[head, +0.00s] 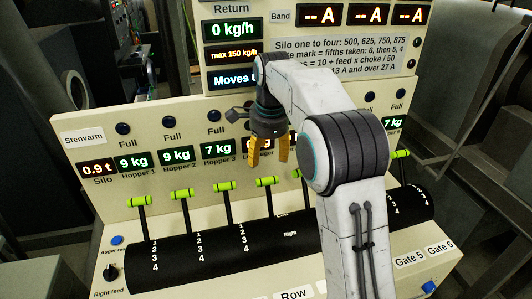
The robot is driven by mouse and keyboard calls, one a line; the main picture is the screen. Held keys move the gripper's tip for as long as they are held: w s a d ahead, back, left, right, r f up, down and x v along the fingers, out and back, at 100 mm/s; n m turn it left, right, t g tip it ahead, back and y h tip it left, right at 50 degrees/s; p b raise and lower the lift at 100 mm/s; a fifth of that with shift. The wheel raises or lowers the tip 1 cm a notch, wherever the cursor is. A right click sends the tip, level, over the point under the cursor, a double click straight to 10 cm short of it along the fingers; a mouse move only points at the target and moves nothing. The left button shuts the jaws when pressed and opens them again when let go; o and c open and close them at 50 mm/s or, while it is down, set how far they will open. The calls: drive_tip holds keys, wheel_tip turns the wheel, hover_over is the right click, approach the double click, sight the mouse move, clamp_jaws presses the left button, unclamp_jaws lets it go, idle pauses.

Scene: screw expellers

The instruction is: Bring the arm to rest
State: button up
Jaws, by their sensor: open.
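My arm (316,110) rises from the lower right of the head view, bends at a dark joint and reaches left over the control panel. My gripper (268,155) hangs at its end with its yellow fingers pointing down. The fingers are apart and nothing shows between them. The gripper is in front of the panel face, above the row of levers, and covers part of the hopper displays. Whether it touches the panel cannot be told.
The beige panel (75,180) carries several levers with green handles, such as one at the left (140,201), over a black curved cover (160,250). A blue button (117,240) and black knob (110,272) sit lower left. Displays (233,30) stand behind the arm.

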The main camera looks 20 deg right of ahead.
drive_tip(key=s+f+n+g, duration=0.1)
drive_tip(key=s+f+n, duration=0.75)
drive_tip(key=n, duration=0.75)
drive_tip(key=s+r+n+t, duration=0.1)
drive_tip(key=s+r, duration=0.2)
drive_tip(key=s, duration=0.8)
drive_tip(key=s+r+n+t, duration=0.1)
drive_tip(key=s+r+t, duration=0.1)
drive_tip(key=s, duration=1)
drive_tip(key=shift+s+d+r, duration=0.3)
drive_tip(key=shift+d+r, duration=0.05)
drive_tip(key=shift+r, duration=0.25)
